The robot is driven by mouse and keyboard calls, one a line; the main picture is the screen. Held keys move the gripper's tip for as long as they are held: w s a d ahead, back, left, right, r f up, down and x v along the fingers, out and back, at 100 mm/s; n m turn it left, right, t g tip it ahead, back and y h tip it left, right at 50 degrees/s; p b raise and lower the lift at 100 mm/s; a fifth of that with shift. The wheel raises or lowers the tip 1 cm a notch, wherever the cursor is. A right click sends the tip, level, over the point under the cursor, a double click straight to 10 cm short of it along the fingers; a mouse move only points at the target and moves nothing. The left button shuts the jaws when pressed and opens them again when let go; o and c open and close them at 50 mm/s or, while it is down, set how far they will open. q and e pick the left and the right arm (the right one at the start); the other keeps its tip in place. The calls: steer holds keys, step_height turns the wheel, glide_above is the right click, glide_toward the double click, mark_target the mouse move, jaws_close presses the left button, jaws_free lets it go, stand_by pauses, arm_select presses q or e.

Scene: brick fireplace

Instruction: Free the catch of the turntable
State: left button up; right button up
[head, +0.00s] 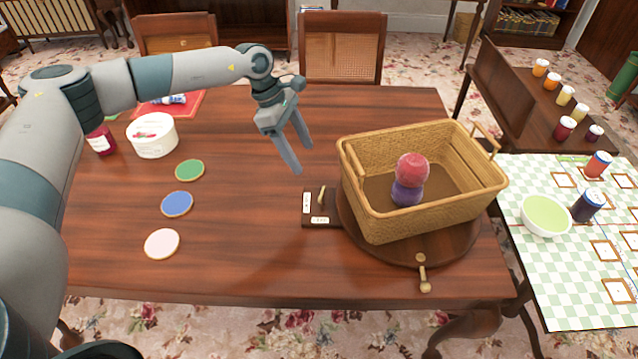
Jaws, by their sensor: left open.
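The round wooden turntable (463,247) lies on the table under a wicker basket (390,225). At its left edge is a dark catch plate (335,217) with a small brass lever (321,196) standing up and two white labels, too small to read. A brass handle (423,275) sticks out from the turntable's front edge. My left gripper (304,160) is open and empty, above the table, up and to the left of the catch and apart from it. My right gripper does not show.
The basket holds a red jar (412,168) on a purple one (406,194). Coasters (177,204), a white tub (152,135) and a red jar (102,141) stand left. A checkered table (540,275) with a green bowl (545,215) is right. The table's middle is clear.

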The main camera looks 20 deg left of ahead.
arm_select(q)
steer(key=p, duration=0.1)
glide_toward(322, 192)
steer(key=p+x, duration=0.2)
steer(key=x, duration=0.5)
steer(key=shift+d+f, duration=0.15)
steer(key=shift+f, duration=0.2)
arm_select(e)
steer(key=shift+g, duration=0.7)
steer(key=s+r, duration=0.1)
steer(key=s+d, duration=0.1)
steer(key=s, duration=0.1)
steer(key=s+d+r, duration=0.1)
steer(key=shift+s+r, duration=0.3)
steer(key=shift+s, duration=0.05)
arm_select(q)
steer(key=c, duration=1)
steer(key=shift+p, duration=0.3)
steer(key=shift+c, duration=0.2)
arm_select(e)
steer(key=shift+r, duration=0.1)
